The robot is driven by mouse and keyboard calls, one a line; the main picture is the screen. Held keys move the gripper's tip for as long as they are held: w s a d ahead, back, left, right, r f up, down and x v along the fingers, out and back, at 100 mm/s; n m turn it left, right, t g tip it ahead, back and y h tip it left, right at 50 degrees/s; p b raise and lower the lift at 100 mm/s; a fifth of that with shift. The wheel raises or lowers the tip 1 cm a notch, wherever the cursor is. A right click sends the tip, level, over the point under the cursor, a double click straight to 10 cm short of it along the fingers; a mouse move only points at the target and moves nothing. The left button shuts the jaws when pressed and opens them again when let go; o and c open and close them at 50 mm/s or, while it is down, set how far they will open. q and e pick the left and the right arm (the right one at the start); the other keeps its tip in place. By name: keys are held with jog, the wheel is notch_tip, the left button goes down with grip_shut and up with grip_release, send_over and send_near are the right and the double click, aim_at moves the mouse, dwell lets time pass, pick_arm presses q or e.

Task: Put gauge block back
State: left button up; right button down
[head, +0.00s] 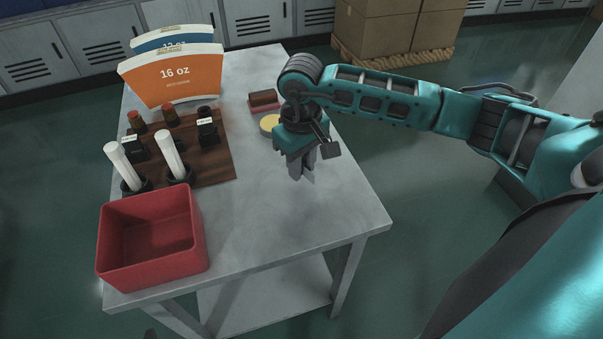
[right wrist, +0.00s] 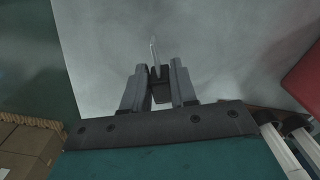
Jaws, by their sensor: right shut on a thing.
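My right gripper (head: 303,172) hangs pointing down over the bare right part of the table in the head view. In the right wrist view its two grey fingers (right wrist: 159,88) are shut on a small dark piece with a thin pale strip standing out past the tips. I take this piece for the gauge block (right wrist: 160,92); in the head view it is mostly hidden by the fingers.
A red open bin (head: 190,235) stands at the table's front left. Orange (head: 195,90) and blue size sheets stand behind the board. The table's front right is clear.

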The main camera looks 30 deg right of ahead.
jog(key=shift+f, duration=1.65)
jog(key=shift+f, duration=0.1)
jog(key=shift+f+b, duration=0.15)
jog(key=shift+b, duration=0.25)
jog(key=c, duration=0.9)
grip_release()
